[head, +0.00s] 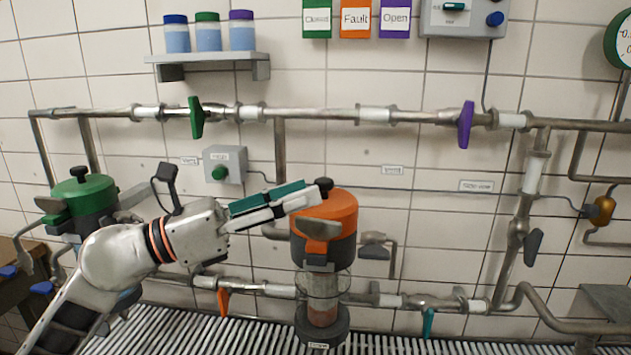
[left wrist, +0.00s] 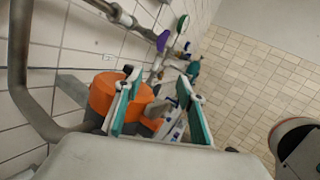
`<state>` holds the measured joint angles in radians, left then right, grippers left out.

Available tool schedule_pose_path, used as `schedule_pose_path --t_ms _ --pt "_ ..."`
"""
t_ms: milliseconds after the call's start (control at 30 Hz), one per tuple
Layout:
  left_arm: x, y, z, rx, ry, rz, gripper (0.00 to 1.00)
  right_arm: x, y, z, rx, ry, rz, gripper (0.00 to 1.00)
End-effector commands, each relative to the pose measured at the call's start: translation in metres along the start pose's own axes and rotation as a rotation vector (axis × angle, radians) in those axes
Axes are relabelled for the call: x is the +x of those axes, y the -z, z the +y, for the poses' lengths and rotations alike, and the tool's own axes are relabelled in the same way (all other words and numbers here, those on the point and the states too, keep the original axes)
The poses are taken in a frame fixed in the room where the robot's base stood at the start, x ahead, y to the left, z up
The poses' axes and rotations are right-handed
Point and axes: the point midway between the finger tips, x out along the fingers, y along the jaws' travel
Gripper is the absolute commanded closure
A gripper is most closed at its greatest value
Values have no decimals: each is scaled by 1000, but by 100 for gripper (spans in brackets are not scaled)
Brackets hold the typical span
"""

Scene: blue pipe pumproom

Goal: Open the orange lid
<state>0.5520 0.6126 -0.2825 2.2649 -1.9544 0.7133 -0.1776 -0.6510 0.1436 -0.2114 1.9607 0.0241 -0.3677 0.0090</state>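The orange lid (head: 338,207) sits closed on a dark grey vessel (head: 338,250) above a clear glass section. It has a black knob (head: 325,184) on top and a grey lever-like part (head: 318,228) at its front. My left gripper (head: 306,193) reaches in from the left, with its fingertips close to the knob and lid top; I cannot tell whether they touch. In the left wrist view my left gripper (left wrist: 161,80) is open, teal pads apart, and the orange lid (left wrist: 101,92) shows behind and beside one finger. My right gripper is not in view.
A pipe with a green valve handle (head: 196,117) and a purple valve handle (head: 466,124) runs behind. A green-lidded vessel (head: 84,188) stands at left. A shelf (head: 210,58) holds three jars. Lower pipes carry an orange handle (head: 223,301) and a teal handle (head: 428,323).

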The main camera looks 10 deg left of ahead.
Motion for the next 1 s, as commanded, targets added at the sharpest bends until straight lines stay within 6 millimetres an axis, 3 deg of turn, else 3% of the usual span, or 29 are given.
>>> schedule_pose_path --t_ms 200,367,800,1000 --pt "-2 -3 29 197 -114 165 61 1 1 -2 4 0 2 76" --pt "2 -4 36 222 -137 189 61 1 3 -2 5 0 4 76" --pt "61 6 44 217 -135 187 61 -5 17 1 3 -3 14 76" --pt "72 10 46 219 -136 188 61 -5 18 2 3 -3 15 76"
